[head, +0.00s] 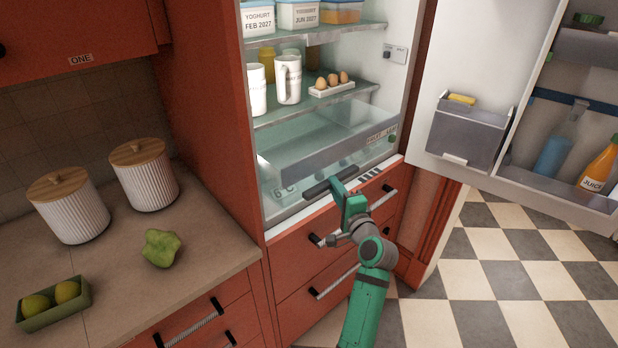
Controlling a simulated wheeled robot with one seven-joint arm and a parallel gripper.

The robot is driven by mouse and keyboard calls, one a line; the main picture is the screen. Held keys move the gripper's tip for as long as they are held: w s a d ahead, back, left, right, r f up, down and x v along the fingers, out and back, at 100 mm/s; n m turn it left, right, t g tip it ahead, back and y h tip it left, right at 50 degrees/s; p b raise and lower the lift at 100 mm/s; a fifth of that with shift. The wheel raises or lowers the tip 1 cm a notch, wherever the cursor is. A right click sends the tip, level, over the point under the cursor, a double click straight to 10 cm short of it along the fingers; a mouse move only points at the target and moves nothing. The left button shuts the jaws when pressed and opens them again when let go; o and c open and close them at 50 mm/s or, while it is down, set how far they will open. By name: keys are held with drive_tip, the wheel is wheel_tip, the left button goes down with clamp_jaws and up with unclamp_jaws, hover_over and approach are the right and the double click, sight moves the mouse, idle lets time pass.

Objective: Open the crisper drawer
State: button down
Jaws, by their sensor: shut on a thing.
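The crisper drawer (300,162) is at the bottom of the open fridge. It has clear walls and a grey front panel with a label at its right end. A dark handle bar (318,190) shows low in front of it. My green gripper (342,187) reaches up from below and is shut on this bar; the fingers and the grip itself are partly hidden by the gripper body. How far out the drawer stands is hard to tell.
The fridge door (480,65) stands wide open at right, with bins holding bottles. Shelves above hold mugs (288,80), eggs and yoghurt tubs. Red drawers (310,268) with handles are below the fridge. A counter with canisters (145,175) is at left. Checkered floor at right is clear.

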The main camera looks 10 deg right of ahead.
drive_tip(key=s+d, duration=0.1)
drive_tip(key=s, duration=0.1)
drive_tip(key=s+d, duration=0.1)
drive_tip(key=shift+s+d+f, duration=0.1)
drive_tip(key=shift+s+d, duration=0.2)
drive_tip(key=shift+s, duration=0.1)
drive_tip(key=c, duration=1.7)
unclamp_jaws()
drive_tip(key=shift+s, duration=0.1)
drive_tip(key=s, duration=0.3)
drive_tip(key=s+d, duration=0.1)
drive_tip(key=s, duration=0.6)
drive_tip(key=shift+s+d, duration=0.25)
drive_tip(key=shift+d, duration=0.1)
